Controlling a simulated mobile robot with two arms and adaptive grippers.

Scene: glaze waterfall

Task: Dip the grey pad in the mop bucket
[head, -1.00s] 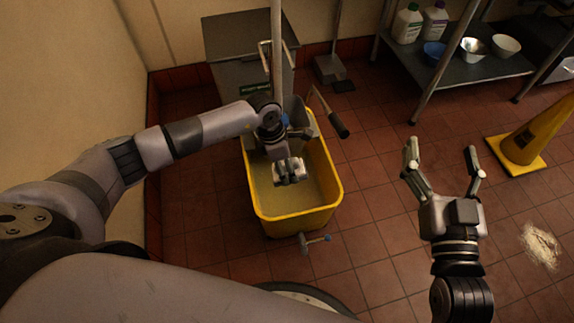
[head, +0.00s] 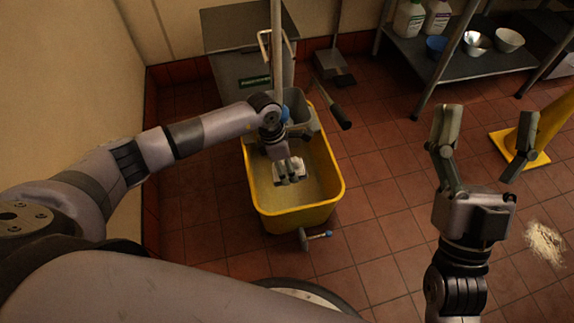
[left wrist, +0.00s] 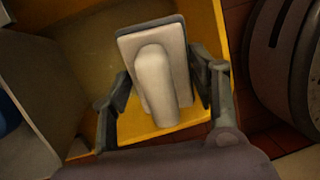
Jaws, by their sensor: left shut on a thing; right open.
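The yellow mop bucket (head: 297,220) stands on the floor in the middle of the head view, with cloudy liquid inside. My left gripper (head: 289,167) points down inside its opening, shut on the grey pad (head: 291,177). In the left wrist view the pad (left wrist: 154,70) shows a pale back with a rounded grip and a darker grey edge. The fingers are on both sides of the grip. I cannot tell whether its underside touches the liquid. My right gripper (head: 482,137) is open and empty, right of the bucket above the floor.
A grey wringer (head: 297,116) and a black-gripped lever (head: 337,113) sit at the bucket's back. A metal shelf (head: 470,65) with bottles and bowls stands back right. A yellow floor sign (head: 553,108) and pale powder (head: 545,243) are at right.

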